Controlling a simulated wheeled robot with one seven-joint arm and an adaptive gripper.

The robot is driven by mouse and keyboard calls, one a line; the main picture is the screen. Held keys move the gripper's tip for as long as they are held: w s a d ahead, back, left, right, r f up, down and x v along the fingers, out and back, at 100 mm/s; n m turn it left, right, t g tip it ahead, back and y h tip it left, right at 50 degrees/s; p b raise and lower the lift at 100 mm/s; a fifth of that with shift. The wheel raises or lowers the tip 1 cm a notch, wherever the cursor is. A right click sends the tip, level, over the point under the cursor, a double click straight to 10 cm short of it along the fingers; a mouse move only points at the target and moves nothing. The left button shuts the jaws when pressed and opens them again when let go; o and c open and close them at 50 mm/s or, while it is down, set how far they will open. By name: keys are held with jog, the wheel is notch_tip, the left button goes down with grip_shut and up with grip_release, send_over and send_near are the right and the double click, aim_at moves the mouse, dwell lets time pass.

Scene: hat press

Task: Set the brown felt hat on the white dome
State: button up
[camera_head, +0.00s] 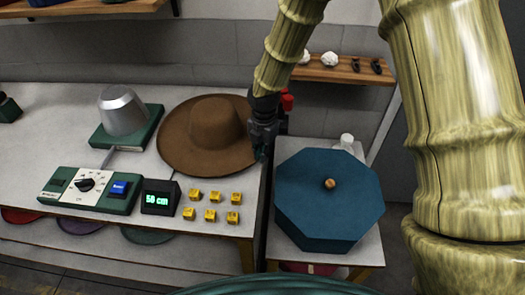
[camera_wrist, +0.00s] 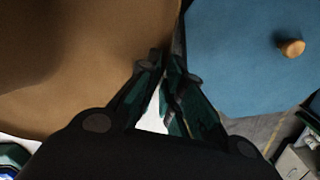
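The brown felt hat (camera_head: 215,125) lies crown up, its wide brim over the white worktop, and fills the left of the wrist view (camera_wrist: 75,70). My gripper (camera_head: 262,150) is at the brim's right edge. In the wrist view my gripper's fingertips (camera_wrist: 168,62) are close together at that edge and look shut on the brim, though the contact itself is partly hidden. No clearly white dome shows; a pale silver-grey, flat-topped form (camera_head: 122,110) stands on a green base (camera_head: 128,140) left of the hat.
A blue octagonal box (camera_head: 325,195) with a wooden knob sits on a side table (camera_head: 370,245) close right of my gripper. A green control panel (camera_head: 90,190), a "50 cm" display (camera_head: 160,197) and several yellow blocks (camera_head: 212,215) line the front. A wooden shelf (camera_head: 345,70) hangs behind.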

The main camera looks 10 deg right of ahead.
jog(key=o, duration=0.4)
jog(key=shift+o, duration=0.2)
